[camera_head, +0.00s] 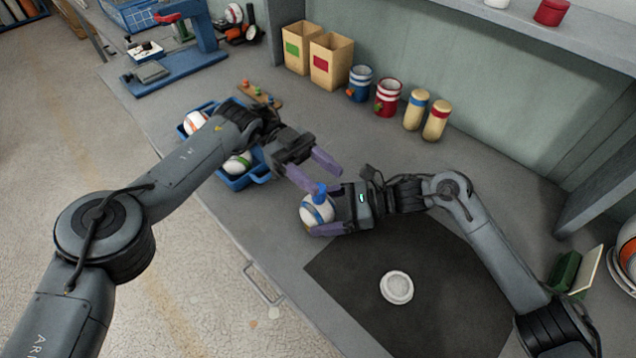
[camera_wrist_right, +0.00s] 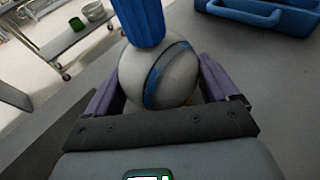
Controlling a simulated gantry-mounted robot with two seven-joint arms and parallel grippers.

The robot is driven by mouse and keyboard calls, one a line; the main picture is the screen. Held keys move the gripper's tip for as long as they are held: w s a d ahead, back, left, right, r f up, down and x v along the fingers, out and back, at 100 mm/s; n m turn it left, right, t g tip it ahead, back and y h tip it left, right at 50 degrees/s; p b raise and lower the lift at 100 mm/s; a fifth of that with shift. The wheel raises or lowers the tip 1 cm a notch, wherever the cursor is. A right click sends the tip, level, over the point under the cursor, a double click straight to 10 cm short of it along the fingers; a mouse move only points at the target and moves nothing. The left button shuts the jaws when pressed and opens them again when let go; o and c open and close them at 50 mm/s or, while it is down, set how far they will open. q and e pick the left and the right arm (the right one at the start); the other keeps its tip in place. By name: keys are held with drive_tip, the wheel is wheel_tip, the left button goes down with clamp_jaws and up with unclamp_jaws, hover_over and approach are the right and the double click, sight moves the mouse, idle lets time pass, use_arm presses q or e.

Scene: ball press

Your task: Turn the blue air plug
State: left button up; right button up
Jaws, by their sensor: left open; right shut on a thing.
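A white ball with a blue band (camera_head: 316,211) is held between the purple fingers of my right gripper (camera_head: 322,210); it also fills the middle of the right wrist view (camera_wrist_right: 160,75). The blue air plug (camera_head: 320,191) stands up from the top of the ball. In the right wrist view the plug (camera_wrist_right: 139,20) looms large and is cut off by the top edge. My left gripper (camera_head: 312,174) is open, with its purple fingers just above and around the plug. I cannot tell whether they touch it.
A blue tray (camera_head: 247,180) with balls sits at the left, under my left arm. A dark mat with a white round ring (camera_head: 397,287) lies in front. Paper bags (camera_head: 330,60), striped cups (camera_head: 388,97) and wooden pins (camera_head: 436,120) line the back wall. A blue press (camera_head: 200,40) stands far left.

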use_arm(q)
drive_tip(key=shift+r, duration=2.4)
